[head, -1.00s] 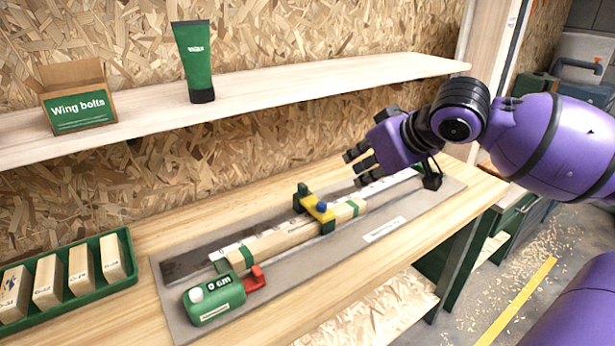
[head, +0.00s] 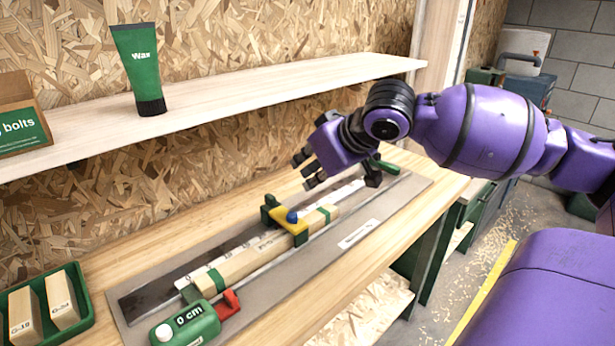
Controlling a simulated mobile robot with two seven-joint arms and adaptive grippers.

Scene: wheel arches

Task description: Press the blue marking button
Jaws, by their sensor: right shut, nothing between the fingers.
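The blue marking button (head: 292,217) is a small blue knob on top of a yellow slider (head: 285,224) with green ends. The slider straddles a wooden bar (head: 245,259) lying along a grey metal plate (head: 378,232) on the bench. A green box reading "0 cm" (head: 185,326) sits at the plate's near left end, with a red lever (head: 230,303) beside it. My right gripper (head: 307,173) is shut and empty. It hangs above and behind the slider, apart from the button. My left gripper is out of view.
A shelf (head: 240,98) runs along the chipboard wall above the bench, holding a green wax tube (head: 139,70) and a wing bolts box (head: 20,115). A green tray (head: 75,327) with wooden blocks stands at the lower left. The bench's front strip is clear.

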